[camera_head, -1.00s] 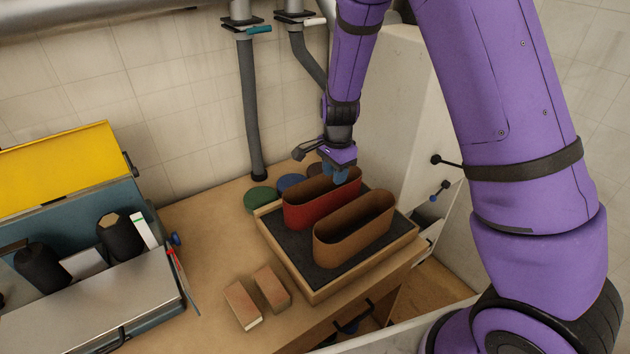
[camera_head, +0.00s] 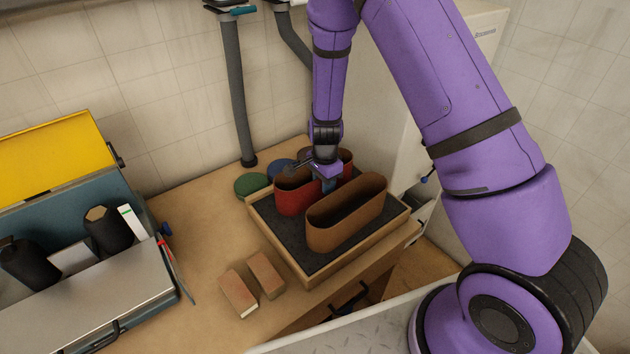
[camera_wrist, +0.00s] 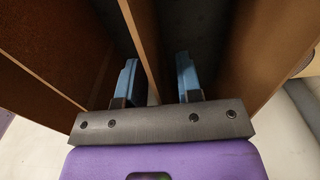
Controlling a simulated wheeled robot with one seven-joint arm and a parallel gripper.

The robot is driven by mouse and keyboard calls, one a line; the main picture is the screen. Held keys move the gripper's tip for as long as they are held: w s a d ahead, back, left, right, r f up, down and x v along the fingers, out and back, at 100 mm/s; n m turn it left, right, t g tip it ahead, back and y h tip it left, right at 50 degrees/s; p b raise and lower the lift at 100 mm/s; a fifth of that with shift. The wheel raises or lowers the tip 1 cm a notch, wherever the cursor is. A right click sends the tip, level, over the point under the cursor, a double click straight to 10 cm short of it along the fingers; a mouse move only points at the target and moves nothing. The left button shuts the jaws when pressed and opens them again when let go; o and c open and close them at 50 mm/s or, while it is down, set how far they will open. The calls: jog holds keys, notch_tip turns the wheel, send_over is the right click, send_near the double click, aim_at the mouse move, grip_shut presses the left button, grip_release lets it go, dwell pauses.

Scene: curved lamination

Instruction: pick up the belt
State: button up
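Two belts stand on edge as long oval loops in a shallow wooden tray (camera_head: 318,281) with a dark lining. The brown belt (camera_head: 345,225) is in front; the red belt (camera_head: 293,195) is behind it, partly hidden by my gripper. My gripper (camera_head: 328,185) points down at the far wall of the brown belt. In the wrist view its two blue fingers (camera_wrist: 157,80) are apart, with a thin brown belt wall (camera_wrist: 141,35) between them. The gap to each finger looks open. The reddish belt (camera_wrist: 50,50) lies to the left, and another brown wall (camera_wrist: 262,50) to the right.
Two sanding blocks (camera_head: 252,284) lie left of the tray. Green and blue discs (camera_head: 251,184) lie behind it. An open toolbox (camera_head: 115,280) with a yellow lid stands at the left. A grey hose (camera_head: 236,95) rises at the back. A pale cabinet stands right of the tray.

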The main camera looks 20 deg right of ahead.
jog(key=shift+f, duration=0.55)
grip_shut()
jog(key=shift+r, duration=0.15)
